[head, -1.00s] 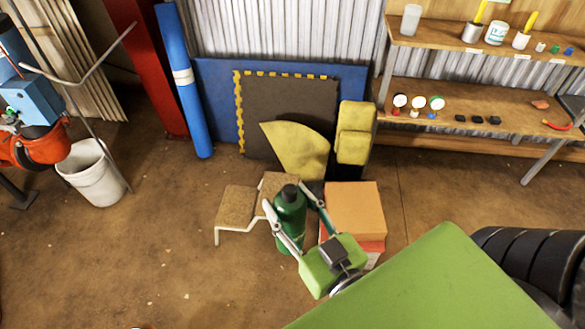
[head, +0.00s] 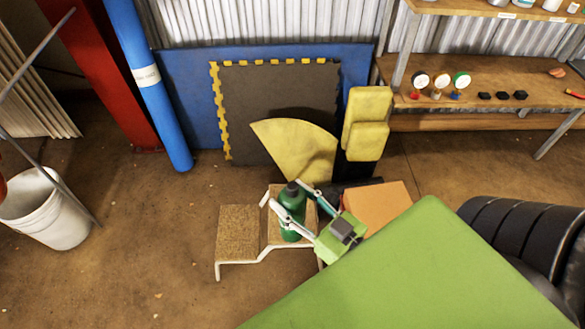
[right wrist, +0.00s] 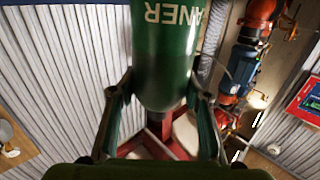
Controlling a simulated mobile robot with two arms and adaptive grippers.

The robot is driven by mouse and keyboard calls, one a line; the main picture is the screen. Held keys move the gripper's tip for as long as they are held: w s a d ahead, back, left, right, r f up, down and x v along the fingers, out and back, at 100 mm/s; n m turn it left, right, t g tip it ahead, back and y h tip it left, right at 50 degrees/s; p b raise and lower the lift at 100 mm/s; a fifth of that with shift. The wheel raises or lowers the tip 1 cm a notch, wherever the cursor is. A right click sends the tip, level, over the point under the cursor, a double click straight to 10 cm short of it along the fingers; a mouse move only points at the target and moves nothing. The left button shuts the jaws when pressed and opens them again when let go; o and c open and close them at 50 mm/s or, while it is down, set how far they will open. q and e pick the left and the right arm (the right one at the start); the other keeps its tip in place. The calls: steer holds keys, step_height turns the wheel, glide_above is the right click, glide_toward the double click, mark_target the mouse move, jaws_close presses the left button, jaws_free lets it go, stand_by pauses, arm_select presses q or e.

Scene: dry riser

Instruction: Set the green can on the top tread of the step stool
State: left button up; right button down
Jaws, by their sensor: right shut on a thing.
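The green can (head: 291,207) is upright in my right gripper (head: 291,208), whose fingers are shut around its sides. It also shows in the right wrist view (right wrist: 165,50), large between the fingers, with pale lettering on it. The step stool (head: 238,232) has brown treads and a pale frame. In the head view the can appears over the stool's right, higher tread (head: 275,203); I cannot tell whether its base touches the tread. My right arm hides part of the stool's right side. My left gripper is not in view.
An orange-topped box (head: 378,205) stands right of the stool. Yellow pads (head: 366,125), a yellow wedge (head: 298,148) and a dark mat (head: 275,105) are behind it. A white bucket (head: 45,210) is at left, black tyres (head: 520,235) at right. The floor left of the stool is clear.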

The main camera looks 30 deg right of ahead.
steer(key=shift+n+y, duration=0.3)
steer(key=d+f, duration=0.1)
steer(key=w+d+f+b, duration=0.1)
steer(key=f, duration=0.1)
steer(key=f+b, duration=0.1)
steer(key=f, duration=0.1)
steer(key=shift+w+d, duration=0.15)
steer(key=shift+d, duration=0.25)
arm_select(q)
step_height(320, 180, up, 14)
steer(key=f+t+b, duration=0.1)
steer(key=b, duration=0.5)
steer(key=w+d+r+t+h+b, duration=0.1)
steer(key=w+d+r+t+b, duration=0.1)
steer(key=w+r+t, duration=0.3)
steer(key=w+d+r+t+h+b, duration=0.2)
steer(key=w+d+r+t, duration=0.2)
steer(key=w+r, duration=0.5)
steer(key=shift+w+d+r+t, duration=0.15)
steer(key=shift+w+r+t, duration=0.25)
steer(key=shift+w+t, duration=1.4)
arm_select(e)
steer(key=w+d+f, duration=0.3)
steer(key=w+f, duration=0.3)
steer(key=w+d+f, duration=0.3)
steer(key=w+f, duration=0.3)
steer(key=f, duration=0.1)
steer(key=shift+w+d, duration=0.3)
steer(key=shift+w, duration=0.1)
